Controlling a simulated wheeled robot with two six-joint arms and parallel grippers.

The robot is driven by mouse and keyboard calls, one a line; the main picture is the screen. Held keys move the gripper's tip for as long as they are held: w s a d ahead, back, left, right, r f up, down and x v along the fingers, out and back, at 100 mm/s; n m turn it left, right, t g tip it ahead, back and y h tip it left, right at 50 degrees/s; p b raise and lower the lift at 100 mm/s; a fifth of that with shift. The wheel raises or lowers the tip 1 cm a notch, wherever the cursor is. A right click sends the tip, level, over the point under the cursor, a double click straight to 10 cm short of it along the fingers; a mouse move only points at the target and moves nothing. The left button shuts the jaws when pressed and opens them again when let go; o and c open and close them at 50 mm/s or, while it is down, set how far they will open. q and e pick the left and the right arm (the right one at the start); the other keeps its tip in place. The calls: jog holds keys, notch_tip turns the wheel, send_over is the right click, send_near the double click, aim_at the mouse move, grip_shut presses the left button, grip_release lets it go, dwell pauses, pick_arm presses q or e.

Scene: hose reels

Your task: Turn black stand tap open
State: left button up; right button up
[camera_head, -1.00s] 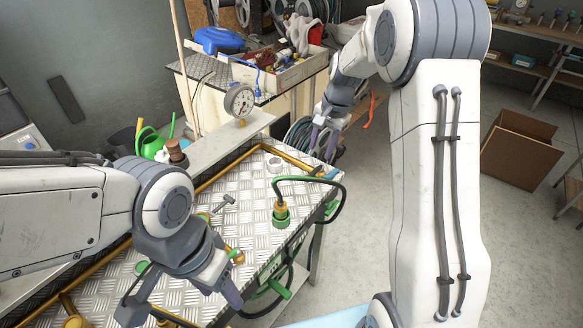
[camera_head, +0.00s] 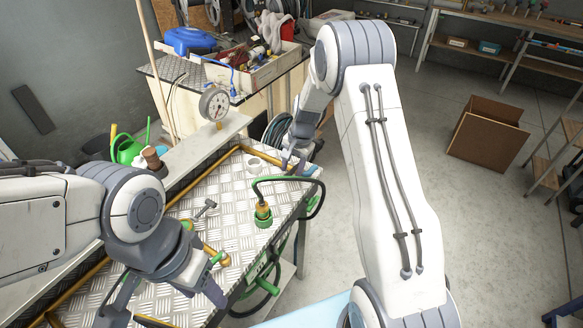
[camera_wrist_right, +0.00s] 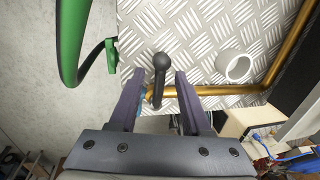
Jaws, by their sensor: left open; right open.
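In the right wrist view a black lever with a round knob (camera_wrist_right: 158,80) stands by the end of a brass pipe at the bench corner. It shows between the two fingers of my right gripper (camera_wrist_right: 158,88), which is open, with a gap on both sides. In the head view my right gripper (camera_head: 293,163) is at the far right corner of the bench and hides most of the lever. My left gripper (camera_head: 165,300) is open and empty over the near part of the bench.
The checker-plate bench (camera_head: 232,232) carries a brass pipe (camera_wrist_right: 215,91), a white ring (camera_wrist_right: 233,66), a grey T-shaped piece (camera_head: 205,208) and a green hose fitting (camera_head: 263,215).

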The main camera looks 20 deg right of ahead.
grip_shut()
dwell(1.3)
